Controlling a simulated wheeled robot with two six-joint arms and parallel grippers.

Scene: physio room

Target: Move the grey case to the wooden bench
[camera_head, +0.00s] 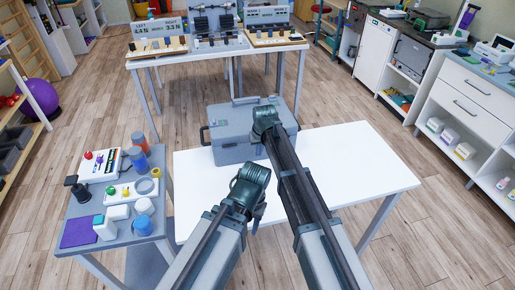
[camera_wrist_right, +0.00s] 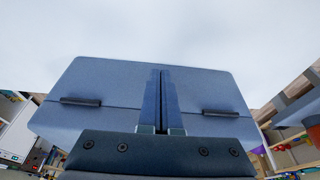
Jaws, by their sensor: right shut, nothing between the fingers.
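The grey case (camera_head: 228,142) stands on the white table (camera_head: 365,165) in the head view, with a handle on top and a dark grip on its left side. In the right wrist view the case (camera_wrist_right: 95,85) fills the middle, with a dark latch on each side. My right gripper (camera_wrist_right: 160,100) is shut and empty in front of the case; whether it touches is unclear. In the head view its wrist covers part of the case. My left gripper (camera_head: 258,212) is over the table's near edge, its fingers mostly hidden. I cannot make out a wooden bench.
A small grey table (camera_head: 150,240) with jars, boxes and a device stands at the left. A long table (camera_head: 215,52) with display boards and trays is behind. White drawer cabinets (camera_head: 470,100) line the right. The white table's right part is clear.

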